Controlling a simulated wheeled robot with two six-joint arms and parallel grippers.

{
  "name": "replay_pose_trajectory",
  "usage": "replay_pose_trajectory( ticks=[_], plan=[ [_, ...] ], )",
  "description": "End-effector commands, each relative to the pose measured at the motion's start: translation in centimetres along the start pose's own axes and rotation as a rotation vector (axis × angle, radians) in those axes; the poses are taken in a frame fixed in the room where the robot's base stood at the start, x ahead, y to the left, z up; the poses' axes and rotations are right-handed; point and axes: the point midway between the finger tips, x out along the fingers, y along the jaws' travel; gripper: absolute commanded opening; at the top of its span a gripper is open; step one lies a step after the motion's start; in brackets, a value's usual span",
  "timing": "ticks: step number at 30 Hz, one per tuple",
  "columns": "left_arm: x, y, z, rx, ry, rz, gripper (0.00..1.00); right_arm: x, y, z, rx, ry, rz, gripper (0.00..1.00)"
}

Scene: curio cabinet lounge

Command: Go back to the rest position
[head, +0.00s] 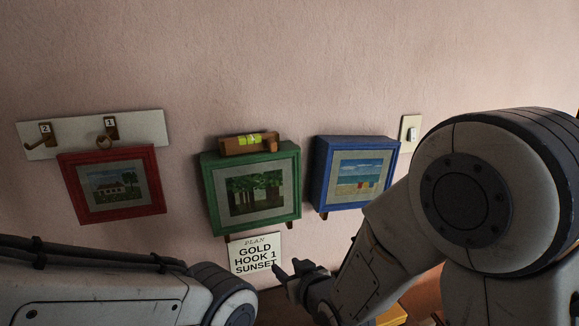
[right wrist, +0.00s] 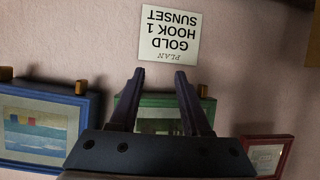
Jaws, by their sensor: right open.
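My right gripper (head: 290,272) is in front of the wall, low in the head view, beside the lower right of the plan card (head: 257,254). In the right wrist view its two fingers (right wrist: 158,85) are apart with nothing between them. The card reads "PLAN GOLD HOOK 1 SUNSET" and shows upside down in the right wrist view (right wrist: 168,33). My left arm (head: 120,285) comes in at the lower left of the head view, but its gripper is out of view.
A red frame (head: 73,187) hangs tilted below a white board (head: 75,130) with hooks 1 and 2. A green frame (head: 210,185) carries a spirit level (head: 232,147) on top. A blue frame (head: 322,172) hangs at right, near a light switch (head: 410,133). The upper wall is bare.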

Motion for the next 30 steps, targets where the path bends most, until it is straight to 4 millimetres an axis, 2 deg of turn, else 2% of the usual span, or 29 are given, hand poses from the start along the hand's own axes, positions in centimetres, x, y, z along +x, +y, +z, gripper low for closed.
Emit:
replay_pose_trajectory(
  ticks=[1,5,8,12,18,21,25,30],
  plan=[
    [-0.7,0.1,0.0,0.0,0.0,0.0,0.5,-1.1,-1.0,-0.2,-0.004,-0.066,-0.02,0.47],
    [-1.6,0.1,-0.1,0.0,0.0,0.0,0.5,-4.1,-3.1,1.6,-0.016,-0.277,-0.066,0.47],
    [-2.2,0.2,-0.1,0.0,0.0,0.0,0.5,-7.4,-4.5,3.0,-0.032,-0.439,-0.1,0.47],
    [-3.1,0.2,-0.2,0.0,0.0,0.0,0.5,-13.0,-6.0,4.7,-0.062,-0.666,-0.145,0.47],
    [-4.1,0.3,-0.2,0.0,0.0,0.0,0.5,-21.2,-6.8,6.5,-0.114,-0.945,-0.193,0.47],
    [-4.3,0.3,-0.2,0.0,0.0,0.0,0.5,-24.0,-6.8,6.9,-0.135,-1.032,-0.205,0.47],
    [-4.4,0.3,-0.2,0.0,0.0,0.0,0.5,-25.9,-6.7,7.2,-0.148,-1.092,-0.212,0.47],
    [-4.4,0.3,-0.2,0.0,0.0,0.0,0.5,-26.2,-6.6,7.3,-0.15,-1.104,-0.212,0.47]
  ],
)
